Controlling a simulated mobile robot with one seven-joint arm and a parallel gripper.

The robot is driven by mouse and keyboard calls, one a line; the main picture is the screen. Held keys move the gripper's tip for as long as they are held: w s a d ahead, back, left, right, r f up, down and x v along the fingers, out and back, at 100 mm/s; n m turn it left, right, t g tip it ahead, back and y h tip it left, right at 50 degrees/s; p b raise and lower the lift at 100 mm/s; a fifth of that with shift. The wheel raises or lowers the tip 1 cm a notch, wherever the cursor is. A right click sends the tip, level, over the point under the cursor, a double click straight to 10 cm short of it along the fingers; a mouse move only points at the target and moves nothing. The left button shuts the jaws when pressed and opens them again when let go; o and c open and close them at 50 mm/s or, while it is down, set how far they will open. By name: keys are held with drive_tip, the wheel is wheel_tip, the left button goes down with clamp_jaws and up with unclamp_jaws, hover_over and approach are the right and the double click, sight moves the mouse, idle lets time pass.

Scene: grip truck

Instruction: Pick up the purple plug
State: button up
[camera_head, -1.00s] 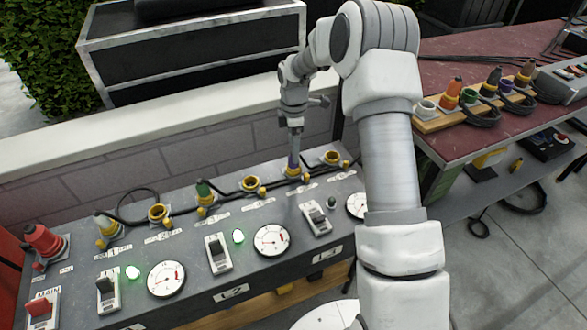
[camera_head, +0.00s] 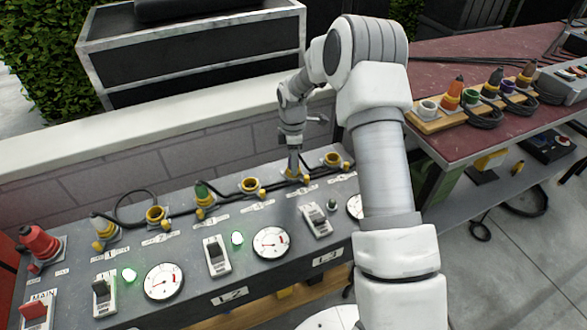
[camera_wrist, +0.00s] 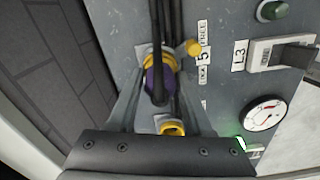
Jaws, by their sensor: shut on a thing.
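The purple plug (camera_wrist: 158,84) sits in a yellow-collared socket by the label 5 in the wrist view, with a black cable running up from it. My gripper (camera_wrist: 160,75) has one finger on each side of the plug and is shut on it. In the head view my gripper (camera_head: 293,172) points down at a yellow socket in the back row of the grey panel (camera_head: 200,243). There it hides the plug.
Other sockets line the panel's back row, including a green plug (camera_head: 204,193) and a red one (camera_head: 39,243). Black cables run along the row. A low wall (camera_head: 160,165) stands close behind. A red-topped table (camera_head: 440,70) at right holds a wooden rack with several connectors.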

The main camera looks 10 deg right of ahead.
clamp_jaws()
